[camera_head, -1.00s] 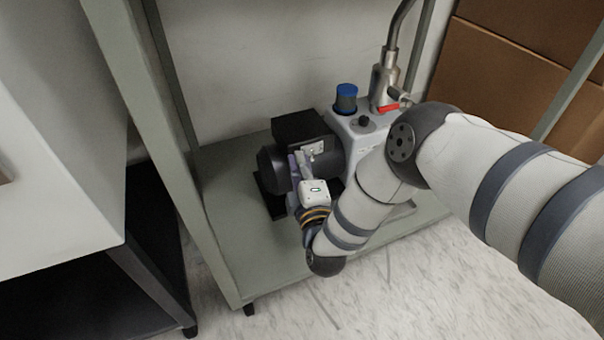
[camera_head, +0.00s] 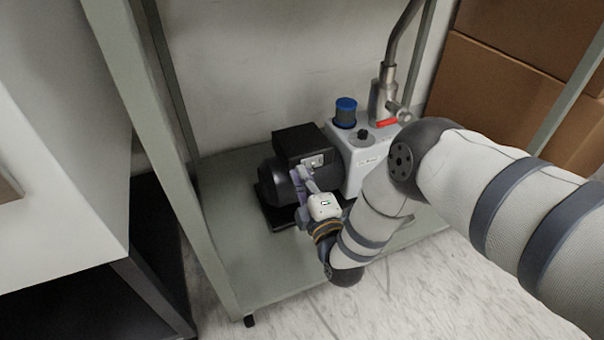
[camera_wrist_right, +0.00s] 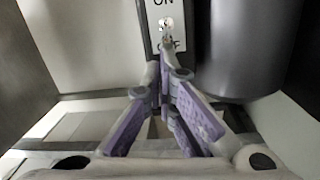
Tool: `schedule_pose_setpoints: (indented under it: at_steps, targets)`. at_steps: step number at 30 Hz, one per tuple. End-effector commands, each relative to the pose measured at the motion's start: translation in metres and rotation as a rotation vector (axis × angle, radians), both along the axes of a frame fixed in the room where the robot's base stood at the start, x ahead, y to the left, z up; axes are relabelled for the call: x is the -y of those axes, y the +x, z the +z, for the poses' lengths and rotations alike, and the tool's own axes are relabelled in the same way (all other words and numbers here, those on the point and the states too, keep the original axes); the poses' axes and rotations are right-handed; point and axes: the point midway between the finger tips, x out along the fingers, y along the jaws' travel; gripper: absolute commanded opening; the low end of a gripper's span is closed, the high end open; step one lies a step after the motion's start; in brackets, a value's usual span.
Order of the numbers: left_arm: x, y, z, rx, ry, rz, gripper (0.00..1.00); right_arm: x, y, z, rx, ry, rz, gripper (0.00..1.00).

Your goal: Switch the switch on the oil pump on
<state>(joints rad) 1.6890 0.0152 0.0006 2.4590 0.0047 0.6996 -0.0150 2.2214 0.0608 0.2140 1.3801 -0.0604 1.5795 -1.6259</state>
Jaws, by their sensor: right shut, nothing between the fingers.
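The oil pump (camera_head: 352,150) stands on the grey shelf, with a black motor (camera_head: 275,178) and a black box on top of it. A light switch plate (camera_head: 316,160) is on the box's front. My left gripper is not in view.
The pump has a blue-capped filter (camera_head: 346,112), a black knob, a red handle (camera_head: 387,122) and a metal pipe rising behind. Grey frame posts (camera_head: 165,150) flank the shelf (camera_head: 230,240). Cardboard boxes (camera_head: 500,85) stand at right, a white cabinet (camera_head: 60,150) at left.

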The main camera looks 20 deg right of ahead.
Motion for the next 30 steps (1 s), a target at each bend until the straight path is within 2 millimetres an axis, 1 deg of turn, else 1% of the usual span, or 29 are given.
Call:
schedule_pose_setpoints:
  at_steps: [14, 30]
  targets:
    - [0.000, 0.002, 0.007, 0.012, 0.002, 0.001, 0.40, 0.006, -0.004, 0.001, 0.001, -0.003, 0.117, 0.00]
    - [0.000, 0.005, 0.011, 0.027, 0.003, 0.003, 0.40, 0.022, -0.012, 0.000, 0.001, -0.004, 0.422, 0.00]
